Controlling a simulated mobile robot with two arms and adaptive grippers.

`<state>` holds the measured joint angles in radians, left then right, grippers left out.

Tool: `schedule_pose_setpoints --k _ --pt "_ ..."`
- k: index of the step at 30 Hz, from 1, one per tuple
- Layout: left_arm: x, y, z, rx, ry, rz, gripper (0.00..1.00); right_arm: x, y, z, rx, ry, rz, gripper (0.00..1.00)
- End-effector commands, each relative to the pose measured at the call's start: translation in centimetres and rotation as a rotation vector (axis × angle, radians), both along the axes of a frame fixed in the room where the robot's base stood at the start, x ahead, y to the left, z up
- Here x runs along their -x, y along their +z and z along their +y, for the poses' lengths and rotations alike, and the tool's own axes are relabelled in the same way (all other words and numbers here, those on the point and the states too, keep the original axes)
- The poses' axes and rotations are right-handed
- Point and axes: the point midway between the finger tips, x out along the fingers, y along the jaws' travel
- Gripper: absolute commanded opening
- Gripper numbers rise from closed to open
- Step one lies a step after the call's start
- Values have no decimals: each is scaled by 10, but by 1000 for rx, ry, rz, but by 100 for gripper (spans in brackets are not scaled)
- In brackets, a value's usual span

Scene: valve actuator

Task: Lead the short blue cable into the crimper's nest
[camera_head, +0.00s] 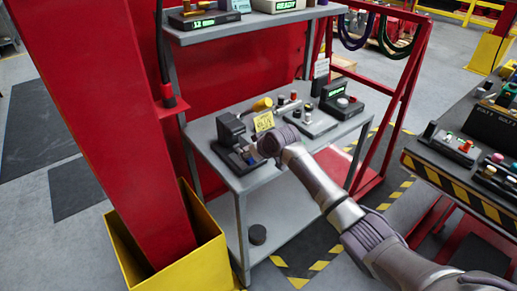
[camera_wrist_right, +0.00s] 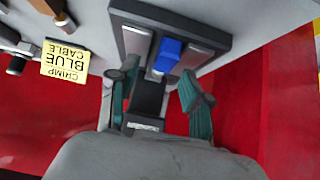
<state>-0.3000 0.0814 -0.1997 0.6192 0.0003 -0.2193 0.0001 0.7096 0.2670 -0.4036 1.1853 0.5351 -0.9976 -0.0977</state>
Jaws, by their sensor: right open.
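The dark crimper (camera_head: 232,134) stands on the grey bench; its base and upright block also show in the right wrist view (camera_wrist_right: 148,97). A blue block-like piece (camera_wrist_right: 168,56) sits between two grey plates on the black base. I cannot tell whether it is part of the short blue cable; no cable length is visible. My right gripper (camera_head: 266,146) is beside the crimper's right side. In the wrist view its teal fingers (camera_wrist_right: 158,88) are apart, with the black upright block showing between them and the blue piece beyond. Nothing is clearly held. My left gripper is not in view.
A yellow "CRIMP BLUE CABLE" sign (camera_wrist_right: 65,61) stands close by on the bench (camera_head: 215,160). Other devices (camera_head: 310,122) stand right of the crimper. A red post (camera_head: 120,110) in a yellow guard rises at left. A shelf (camera_head: 250,24) hangs above.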

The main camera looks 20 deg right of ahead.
Motion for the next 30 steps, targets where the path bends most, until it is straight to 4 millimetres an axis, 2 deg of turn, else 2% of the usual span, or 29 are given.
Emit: schedule_pose_setpoints --k 9,15,30 --pt "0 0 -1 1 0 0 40 42 47 -15 0 2 -7 49" --pt "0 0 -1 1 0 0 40 60 66 -21 -1 1 -6 49" --pt "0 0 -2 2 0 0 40 64 71 -22 -2 1 -6 49"
